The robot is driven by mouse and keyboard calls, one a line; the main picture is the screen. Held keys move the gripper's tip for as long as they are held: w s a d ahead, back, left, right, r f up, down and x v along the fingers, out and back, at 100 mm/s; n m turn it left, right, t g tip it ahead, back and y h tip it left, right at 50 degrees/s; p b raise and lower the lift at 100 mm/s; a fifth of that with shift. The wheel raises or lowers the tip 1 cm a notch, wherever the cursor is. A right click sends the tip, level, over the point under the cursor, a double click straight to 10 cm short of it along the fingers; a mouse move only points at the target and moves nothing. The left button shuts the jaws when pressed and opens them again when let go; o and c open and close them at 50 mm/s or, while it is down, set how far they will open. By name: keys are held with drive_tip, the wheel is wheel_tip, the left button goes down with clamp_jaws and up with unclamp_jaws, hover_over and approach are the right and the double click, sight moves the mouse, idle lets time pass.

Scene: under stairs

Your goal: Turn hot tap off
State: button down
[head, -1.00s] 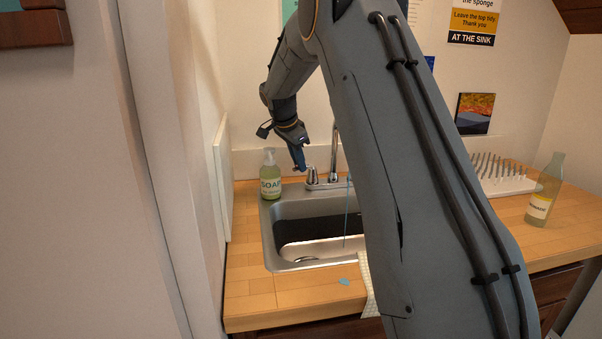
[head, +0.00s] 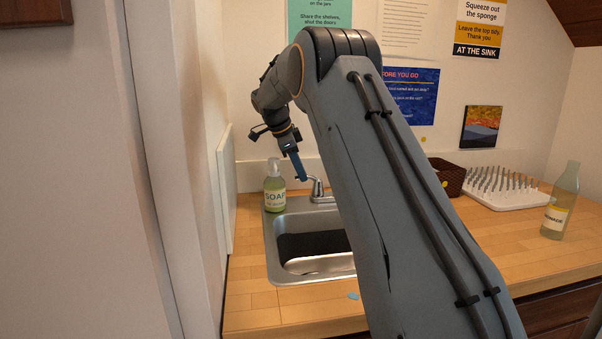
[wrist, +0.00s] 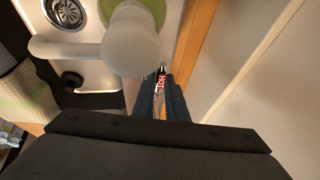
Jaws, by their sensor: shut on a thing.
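My gripper (head: 303,179) reaches down at the back left of the steel sink (head: 272,262), beside the chrome tap (head: 318,189). In the wrist view its dark blue fingers (wrist: 161,92) are close together around a small piece with a red HOT label (wrist: 161,82), the hot tap handle. Most of the handle is hidden by the fingers. My arm covers the spout and the right part of the sink in the head view, so I cannot tell whether water runs.
A green soap bottle (head: 275,190) stands just left of my gripper; its white pump (wrist: 132,42) is very close in the wrist view. A wall panel (head: 226,190) is at the left. A drying rack (head: 508,188), basket (head: 449,178) and bottle (head: 562,203) stand right.

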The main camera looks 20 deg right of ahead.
drive_tip(key=c, duration=1.8)
unclamp_jaws()
drive_tip(key=shift+o, duration=0.2)
drive_tip(key=b+v, duration=0.1)
drive_tip(key=v, duration=0.6)
drive_tip(key=shift+a+r, duration=0.25)
drive_tip(key=shift+r, duration=0.1)
